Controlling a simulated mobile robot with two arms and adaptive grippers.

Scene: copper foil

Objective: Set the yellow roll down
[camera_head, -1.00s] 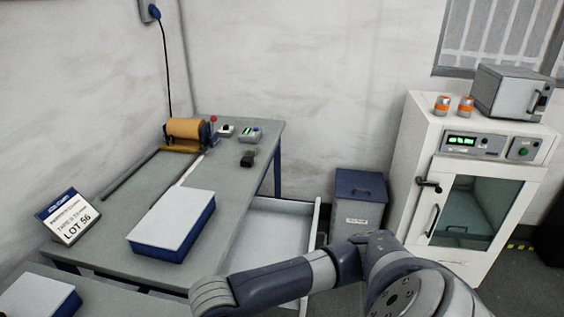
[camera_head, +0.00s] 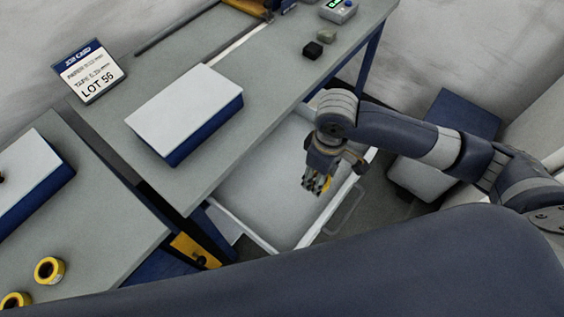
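My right gripper (camera_head: 317,186) comes in from the right and hangs over the open white drawer (camera_head: 235,197), pointing down. A yellow roll (camera_head: 327,185) shows as a small sliver at its fingertips, mostly hidden by the fingers; the gripper looks shut on it. The height of the roll above the drawer floor is hard to tell. Two other yellow rolls with dark centres, one (camera_head: 49,270) and another (camera_head: 15,301) cut by the frame edge, stand on the left table. My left gripper is not in view.
A blue box with a white lid (camera_head: 190,112) and the LOT 56 card (camera_head: 92,76) stand on the grey table. Another such box (camera_head: 28,178) is at left. A blue-lidded bin (camera_head: 462,115) is behind my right arm. The drawer's left part looks empty.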

